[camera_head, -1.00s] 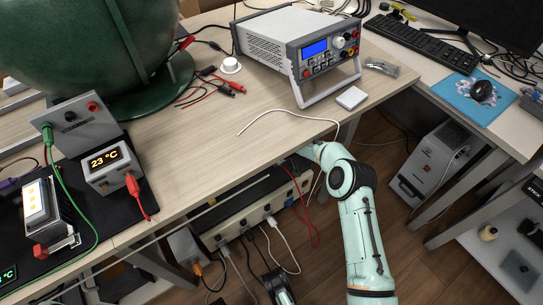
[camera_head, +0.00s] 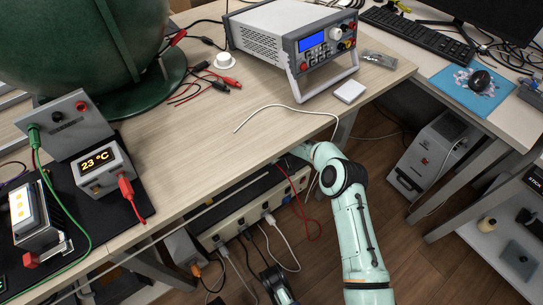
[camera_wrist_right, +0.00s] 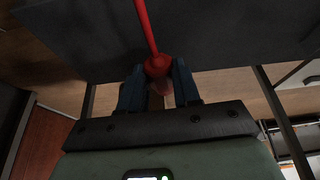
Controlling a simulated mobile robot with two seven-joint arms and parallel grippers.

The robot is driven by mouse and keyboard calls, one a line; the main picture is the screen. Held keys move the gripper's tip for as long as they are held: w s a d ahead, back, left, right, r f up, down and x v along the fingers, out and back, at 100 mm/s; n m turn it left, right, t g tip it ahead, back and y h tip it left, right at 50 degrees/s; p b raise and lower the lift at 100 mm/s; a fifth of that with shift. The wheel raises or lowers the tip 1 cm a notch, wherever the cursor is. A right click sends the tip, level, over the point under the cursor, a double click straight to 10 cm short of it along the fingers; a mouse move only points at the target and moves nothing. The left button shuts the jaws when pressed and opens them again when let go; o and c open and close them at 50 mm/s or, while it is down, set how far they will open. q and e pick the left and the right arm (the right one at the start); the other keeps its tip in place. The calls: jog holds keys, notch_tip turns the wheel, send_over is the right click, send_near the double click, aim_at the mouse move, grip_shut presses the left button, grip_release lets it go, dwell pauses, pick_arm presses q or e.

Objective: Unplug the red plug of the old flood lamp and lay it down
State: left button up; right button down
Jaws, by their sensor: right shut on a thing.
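The red plug (camera_wrist_right: 158,67) sits between the two blue fingers of my right gripper (camera_wrist_right: 158,87) in the right wrist view, and the fingers are shut on it. Its red cable runs up the picture across a dark surface. Whether its pins are in a socket is hidden. In the head view my right arm reaches to the table's front edge beside the socket strip (camera_head: 236,219), and its fingers are hidden there. A red cable (camera_head: 306,222) hangs in a loop at the strip's right end. A lamp with yellow LEDs (camera_head: 22,207) stands at the left.
The wooden table (camera_head: 215,140) has clear room in its middle front, beside a loose white cable (camera_head: 280,106). A power supply (camera_head: 290,38), a small white block (camera_head: 349,91) and red and black leads (camera_head: 222,80) lie farther back. Other cables hang below the strip.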

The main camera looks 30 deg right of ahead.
pick_arm(q)
jog(key=shift+s+a+f, duration=0.1)
jog(key=shift+s, duration=0.2)
pick_arm(e)
jog(key=shift+s+d+f, duration=0.1)
jog(key=shift+s+f, duration=0.05)
jog(key=shift+f, duration=0.2)
jog(key=shift+f, duration=0.55)
jog(key=shift+f, duration=1)
jog(key=c, duration=0.7)
grip_release()
jog(key=shift+s, duration=0.1)
jog(key=shift+r, duration=0.15)
